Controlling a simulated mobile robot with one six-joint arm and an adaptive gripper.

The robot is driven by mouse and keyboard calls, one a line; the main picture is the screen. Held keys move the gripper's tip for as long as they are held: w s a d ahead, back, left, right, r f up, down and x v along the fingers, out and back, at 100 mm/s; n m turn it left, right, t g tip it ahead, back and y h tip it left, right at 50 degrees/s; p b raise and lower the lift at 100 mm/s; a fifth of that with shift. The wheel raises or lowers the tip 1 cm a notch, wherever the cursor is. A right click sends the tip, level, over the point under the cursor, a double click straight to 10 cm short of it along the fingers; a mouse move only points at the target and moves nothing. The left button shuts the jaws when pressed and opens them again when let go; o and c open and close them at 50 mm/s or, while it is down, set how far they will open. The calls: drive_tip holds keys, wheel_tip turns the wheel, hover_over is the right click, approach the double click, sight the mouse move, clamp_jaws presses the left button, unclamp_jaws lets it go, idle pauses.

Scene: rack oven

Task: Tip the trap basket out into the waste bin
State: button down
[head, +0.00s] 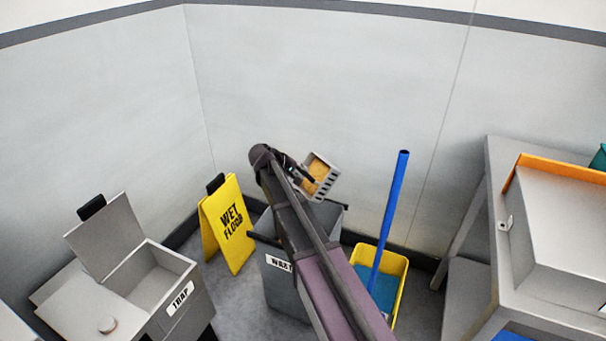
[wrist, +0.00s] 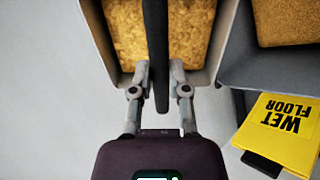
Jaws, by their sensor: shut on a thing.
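My gripper (head: 303,178) is shut on the dark handle (wrist: 156,45) of the trap basket (head: 327,162). The grey, slotted basket is held up above the waste bin (head: 276,288) and looks tilted in the head view. Golden-brown matter (wrist: 120,35) fills the basket on both sides of the handle in the wrist view. The grey bin is labelled and partly hidden behind my arm. At the right of the wrist view, a grey container that looks like the bin (wrist: 262,75) has brown matter (wrist: 290,22) inside.
A yellow wet floor sign (head: 226,226) stands left of the bin. The grey trap box (head: 190,308) is open at the lower left, its lid (head: 105,236) raised. A yellow bucket (head: 398,265) with a blue handle (head: 388,210) and a grey bench (head: 485,235) are right.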

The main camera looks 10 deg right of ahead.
drive_tip(key=h+b, duration=0.1)
drive_tip(key=a+f+h+b, duration=0.1)
drive_tip(key=b, duration=0.1)
drive_tip(key=shift+s+a+t, duration=0.2)
drive_tip(key=shift+s+t, duration=0.1)
drive_tip(key=shift+t, duration=0.1)
drive_tip(key=shift+r, duration=0.1)
idle(0.4)
drive_tip(key=shift+w+d+r+y+p, duration=0.15)
drive_tip(key=shift+d+r+y+p, duration=0.35)
drive_tip(key=shift+p, duration=0.65)
drive_tip(key=shift+w+d+g+p, duration=0.1)
drive_tip(key=shift+d+g+p, duration=0.05)
drive_tip(key=shift+g+p, duration=0.2)
